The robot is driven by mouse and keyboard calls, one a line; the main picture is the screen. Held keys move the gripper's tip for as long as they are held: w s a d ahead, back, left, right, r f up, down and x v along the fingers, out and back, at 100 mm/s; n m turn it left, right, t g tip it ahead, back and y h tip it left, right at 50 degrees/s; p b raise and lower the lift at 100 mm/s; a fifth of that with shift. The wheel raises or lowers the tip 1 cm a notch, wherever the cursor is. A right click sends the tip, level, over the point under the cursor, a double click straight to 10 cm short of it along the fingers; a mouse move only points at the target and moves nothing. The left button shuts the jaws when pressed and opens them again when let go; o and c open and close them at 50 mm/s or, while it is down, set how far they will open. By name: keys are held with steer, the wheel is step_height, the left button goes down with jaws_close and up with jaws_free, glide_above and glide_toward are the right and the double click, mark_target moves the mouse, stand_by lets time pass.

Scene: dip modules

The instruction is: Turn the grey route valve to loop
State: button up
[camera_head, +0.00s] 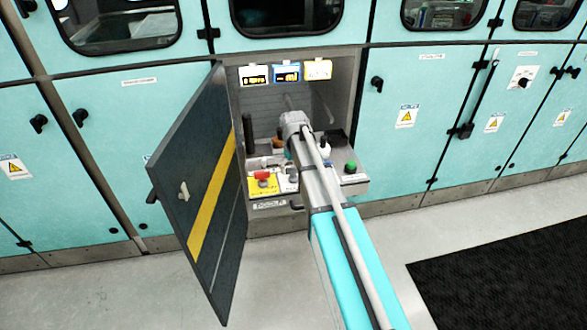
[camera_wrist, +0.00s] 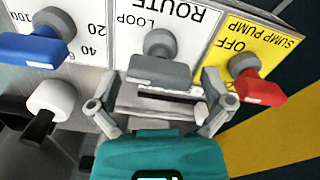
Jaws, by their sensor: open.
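The grey route valve (camera_wrist: 160,68) is in the wrist view, on a white panel lettered ROUTE and LOOP, upside down in this view. Its round grey knob sits above, and its flat lever points down the picture toward my gripper. The word LOOP is just up and left of the knob. My gripper (camera_wrist: 161,106) is open, one finger on each side below the lever's ends. No grip on the lever shows; I cannot tell whether either finger touches it. In the head view my arm hides the gripper.
A red sump pump valve (camera_wrist: 258,88) on a yellow plate is close on the right, a blue valve (camera_wrist: 40,48) on the left. A white knob (camera_wrist: 52,98) is lower left. An open dark cabinet door (camera_head: 205,200) stands left of my arm. Grey floor (camera_head: 120,290) is clear.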

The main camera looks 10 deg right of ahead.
mark_target(293, 167)
steer(key=n, duration=1)
steer(key=shift+n, duration=0.3)
steer(key=n, duration=0.3)
steer(key=shift+n, duration=0.4)
steer(key=shift+r, duration=0.3)
step_height(293, 167, up, 14)
steer(key=p, duration=1.4)
steer(key=s+r+m+p, duration=0.2)
steer(key=s+m+p, duration=0.1)
steer(key=s+m, duration=1.4)
steer(key=shift+s+a+r+m, duration=0.3)
steer(key=shift+s+r, duration=0.05)
steer(key=shift+s, duration=2.4)
